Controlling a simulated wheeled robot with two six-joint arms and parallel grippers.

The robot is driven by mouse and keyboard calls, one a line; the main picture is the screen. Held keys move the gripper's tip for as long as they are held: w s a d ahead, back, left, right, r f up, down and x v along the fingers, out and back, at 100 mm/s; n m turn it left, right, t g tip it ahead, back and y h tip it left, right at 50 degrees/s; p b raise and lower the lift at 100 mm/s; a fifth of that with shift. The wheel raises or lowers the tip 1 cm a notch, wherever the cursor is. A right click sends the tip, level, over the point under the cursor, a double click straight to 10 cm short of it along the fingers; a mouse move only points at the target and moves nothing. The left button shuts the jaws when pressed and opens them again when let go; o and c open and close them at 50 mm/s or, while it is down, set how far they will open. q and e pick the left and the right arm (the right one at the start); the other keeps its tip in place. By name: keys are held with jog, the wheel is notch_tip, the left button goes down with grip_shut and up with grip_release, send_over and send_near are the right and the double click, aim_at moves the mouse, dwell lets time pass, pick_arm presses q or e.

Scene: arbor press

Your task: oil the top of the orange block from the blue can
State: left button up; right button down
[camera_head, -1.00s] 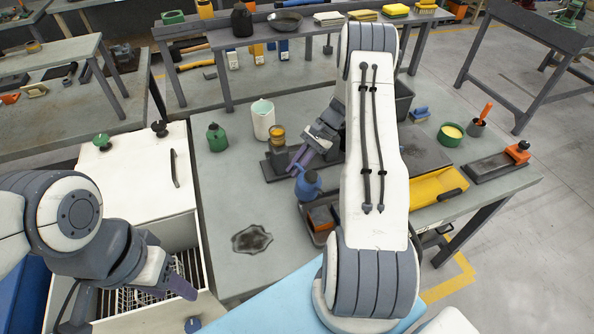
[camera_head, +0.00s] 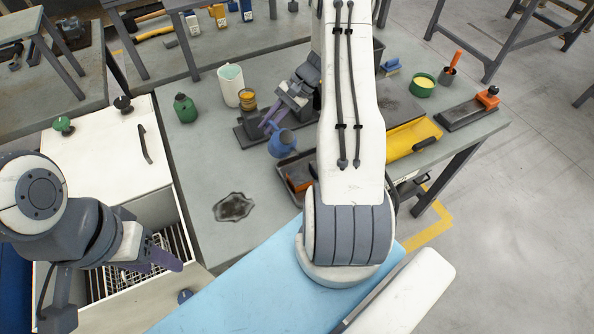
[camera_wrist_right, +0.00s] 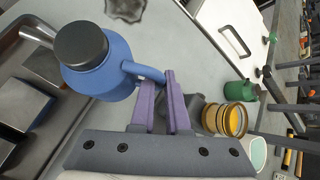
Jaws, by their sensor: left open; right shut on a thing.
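The blue can (camera_head: 282,143) is held by my right gripper (camera_head: 270,121) over the left part of the bench. In the right wrist view the right gripper (camera_wrist_right: 162,95) is shut on the handle of the blue can (camera_wrist_right: 85,65). Its dark cap faces the camera and its metal spout points toward the tray side. The orange block (camera_head: 299,181) lies in a dark tray (camera_head: 284,165), below the can in the head view and partly hidden by my right arm. My left gripper (camera_head: 170,259) is open and empty, over the white cabinet's open basket.
A dark stain (camera_head: 233,207) lies on the bench. A yellow tray (camera_head: 408,143) is right of my arm. A blue surface (camera_head: 270,285) is in front.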

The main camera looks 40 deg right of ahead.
dwell(0.8)
jog(key=shift+r+b, duration=0.1)
jog(key=shift+b, duration=0.25)
jog(key=shift+r, duration=0.15)
dwell(0.5)
jog(key=shift+t, duration=0.3)
jog(key=shift+s+r+b, duration=0.1)
jog(key=shift+r+b, duration=0.05)
jog(key=shift+b, duration=0.2)
jog(key=shift+n, duration=0.3)
